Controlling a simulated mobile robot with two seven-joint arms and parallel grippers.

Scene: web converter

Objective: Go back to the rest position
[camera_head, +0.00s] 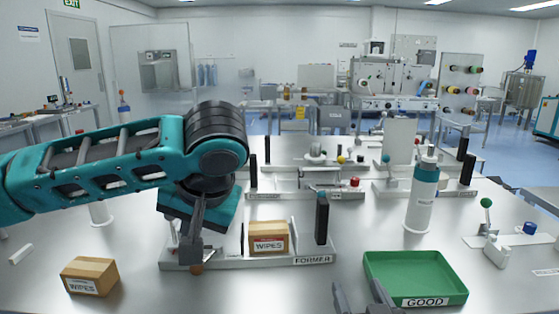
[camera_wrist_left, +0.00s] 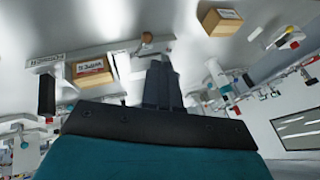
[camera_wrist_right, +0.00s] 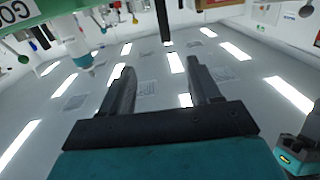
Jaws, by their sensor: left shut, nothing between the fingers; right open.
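My left gripper (camera_head: 195,250) hangs fingers-down at the left end of the grey former fixture (camera_head: 220,262). Its fingers are shut and empty, close to a small brown ball knob (camera_head: 196,268); touching or apart I cannot tell. The left wrist view shows the shut fingers (camera_wrist_left: 160,72) near the same knob (camera_wrist_left: 147,38). My right gripper (camera_head: 364,304) shows at the bottom edge of the head view, just in front of the green tray. In the right wrist view its two fingers (camera_wrist_right: 161,82) are spread apart with nothing between them.
A wipes box (camera_head: 268,237) sits in the former, and another wipes box (camera_head: 90,275) lies at the front left. The green tray (camera_head: 415,258) marked GOOD is at the front right. A white and teal bottle (camera_head: 423,190) stands behind it. More fixtures fill the table's back.

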